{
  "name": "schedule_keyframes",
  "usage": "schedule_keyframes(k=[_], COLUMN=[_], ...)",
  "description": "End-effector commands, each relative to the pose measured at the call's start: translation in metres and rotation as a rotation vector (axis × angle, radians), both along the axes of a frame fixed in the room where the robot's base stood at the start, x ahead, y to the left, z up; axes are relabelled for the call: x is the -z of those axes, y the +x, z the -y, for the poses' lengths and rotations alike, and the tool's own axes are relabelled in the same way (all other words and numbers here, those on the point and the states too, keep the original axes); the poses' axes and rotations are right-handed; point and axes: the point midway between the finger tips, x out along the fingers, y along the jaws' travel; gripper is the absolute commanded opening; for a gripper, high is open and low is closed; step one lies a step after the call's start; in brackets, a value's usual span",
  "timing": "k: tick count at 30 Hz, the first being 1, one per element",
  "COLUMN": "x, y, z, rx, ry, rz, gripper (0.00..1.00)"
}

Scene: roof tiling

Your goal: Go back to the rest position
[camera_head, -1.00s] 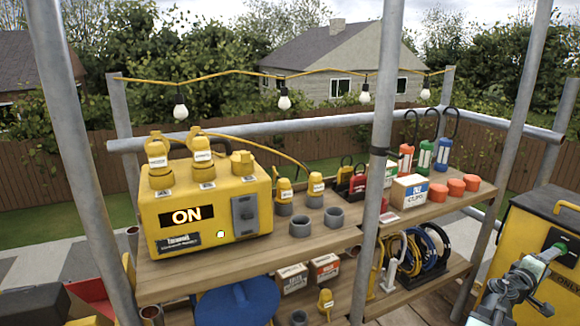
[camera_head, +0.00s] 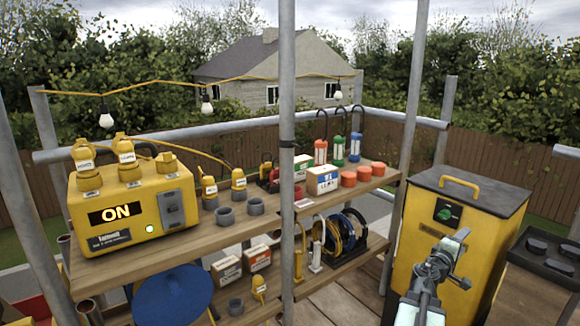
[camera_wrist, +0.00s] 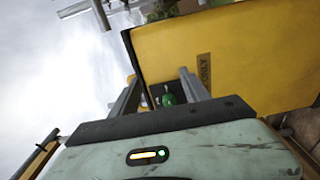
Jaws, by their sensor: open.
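My gripper (camera_head: 455,246) shows at the lower right of the head view, in front of the yellow cabinet (camera_head: 462,205) and apart from the shelves. In the wrist view, my gripper (camera_wrist: 158,82) has its two fingers spread, with nothing between them but background. Beyond the fingers are the yellow cabinet (camera_wrist: 225,55) and a green knob (camera_wrist: 168,99). The yellow power box (camera_head: 135,210) stands on the upper shelf at left, with an "ON" display and a lit green lamp (camera_head: 149,229). Several yellow plugs sit in its top.
The wooden shelf (camera_head: 235,236) holds grey sockets, plugs, a carton (camera_head: 322,180), orange caps and coloured lamps. Scaffold poles (camera_head: 287,160) stand upright before and beside it. A dark-topped bench (camera_head: 545,262) stands at far right. A blue round thing (camera_head: 172,293) is at lower left.

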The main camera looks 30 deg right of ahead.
Motion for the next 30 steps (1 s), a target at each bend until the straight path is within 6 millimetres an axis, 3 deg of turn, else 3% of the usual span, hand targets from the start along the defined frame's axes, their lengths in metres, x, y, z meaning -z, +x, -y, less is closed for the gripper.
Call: schedule_keyframes(k=[5, 11, 14, 17, 20, 21, 24, 27, 30], x=[0.000, 0.000, 0.001, 0.005, 0.014, 0.020, 0.041, 0.071, 0.108], y=[0.043, 0.109, 0.150, 0.202, 0.261, 0.284, 0.328, 0.358, 0.371], z=[-0.019, -0.055, -0.083, -0.123, -0.184, -0.212, -0.286, -0.364, -0.442], rx=[-0.061, -0.160, -0.225, -0.307, -0.393, -0.421, -0.465, -0.478, -0.455], ry=[0.000, 0.001, 0.007, 0.031, 0.092, 0.130, 0.258, 0.425, 0.623], rz=[0.000, 0.000, 0.009, 0.039, 0.099, 0.129, 0.205, 0.262, 0.285], gripper=[0.54, 0.54, 0.54, 0.54, 0.54, 0.54, 0.54, 0.54, 0.54])
